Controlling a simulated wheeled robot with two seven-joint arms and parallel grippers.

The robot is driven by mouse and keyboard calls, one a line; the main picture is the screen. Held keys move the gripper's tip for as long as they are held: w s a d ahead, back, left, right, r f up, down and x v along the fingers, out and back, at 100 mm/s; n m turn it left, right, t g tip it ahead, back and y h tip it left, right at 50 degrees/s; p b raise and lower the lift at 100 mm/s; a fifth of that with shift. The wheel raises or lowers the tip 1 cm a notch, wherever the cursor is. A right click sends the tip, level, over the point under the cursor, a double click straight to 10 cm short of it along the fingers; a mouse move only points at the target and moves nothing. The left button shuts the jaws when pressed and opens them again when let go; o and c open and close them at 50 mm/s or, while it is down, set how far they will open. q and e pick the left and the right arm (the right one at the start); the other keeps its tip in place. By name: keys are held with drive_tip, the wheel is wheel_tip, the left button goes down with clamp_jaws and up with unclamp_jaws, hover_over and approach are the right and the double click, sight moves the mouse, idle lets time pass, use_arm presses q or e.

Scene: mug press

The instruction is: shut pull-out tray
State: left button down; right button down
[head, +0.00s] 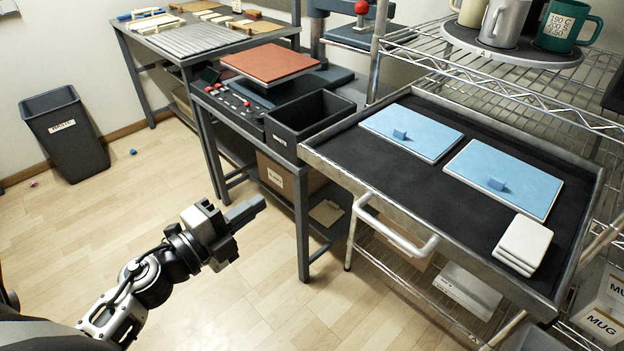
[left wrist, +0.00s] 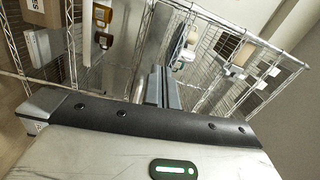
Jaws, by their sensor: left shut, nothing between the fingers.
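The pull-out tray (head: 325,153) is a metal tray with a dark lining, standing out from the wire rack at the right of the head view. Its white bar handle (head: 395,240) is on the front side, facing my left arm. Two light blue boards (head: 400,148), each with a small blue block, and a stack of white squares (head: 522,243) lie in it. My left gripper (head: 248,210) is shut and empty, to the left of the handle and apart from it. Its shut fingers also show in the left wrist view (left wrist: 163,88). My right gripper is in neither view.
A wire rack (head: 480,75) holds a round board with mugs (head: 568,25) above the tray. A press bench with a black bin (head: 308,112) stands left of the tray. A dark waste bin (head: 65,135) stands at the far left. The floor between is mostly clear.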

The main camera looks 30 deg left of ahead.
use_arm(q)
drive_tip(key=m, duration=0.2)
drive_tip(key=p, duration=0.2)
approach(321, 164)
drive_tip(key=shift+h, duration=0.3)
drive_tip(key=x, duration=0.6)
drive_tip(key=shift+w, duration=0.45)
